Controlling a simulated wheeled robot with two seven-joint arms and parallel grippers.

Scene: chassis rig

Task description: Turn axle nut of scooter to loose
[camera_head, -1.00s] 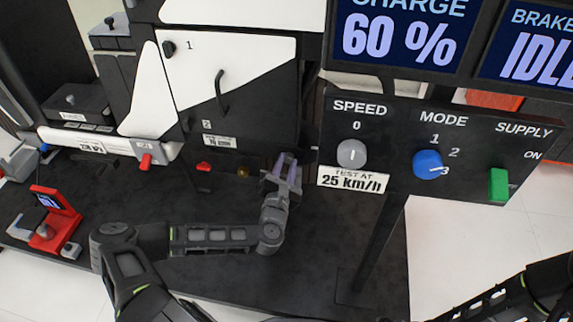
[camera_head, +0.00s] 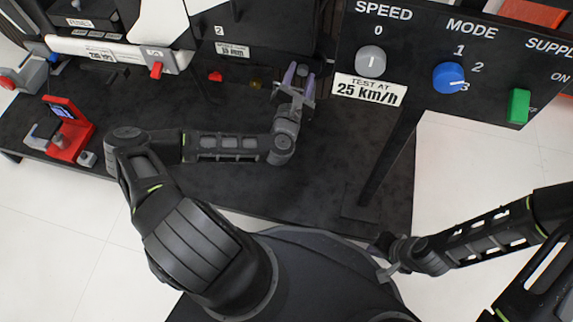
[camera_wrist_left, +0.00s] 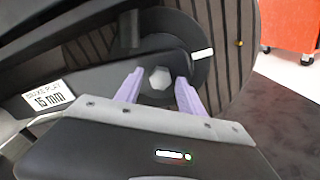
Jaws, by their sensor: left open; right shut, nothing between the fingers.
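The axle nut (camera_wrist_left: 159,78) is a grey hexagon on a dark round hub in the left wrist view. My left gripper (camera_wrist_left: 159,84) is open, with one lilac finger on each side of the nut in that view. I cannot tell whether the fingers touch it. In the head view my left gripper (camera_head: 297,78) is at the lower scooter body, and the nut is hidden there. My right gripper (camera_head: 384,269) is shut and empty, low at the right, away from the scooter.
A panel (camera_head: 430,35) with a grey speed knob (camera_head: 370,60), blue mode knob (camera_head: 448,77) and green supply switch (camera_head: 518,106) stands right of my left gripper. Its post (camera_head: 390,155) rises from the dark platform (camera_head: 330,180). A red stand (camera_head: 68,130) is at the left.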

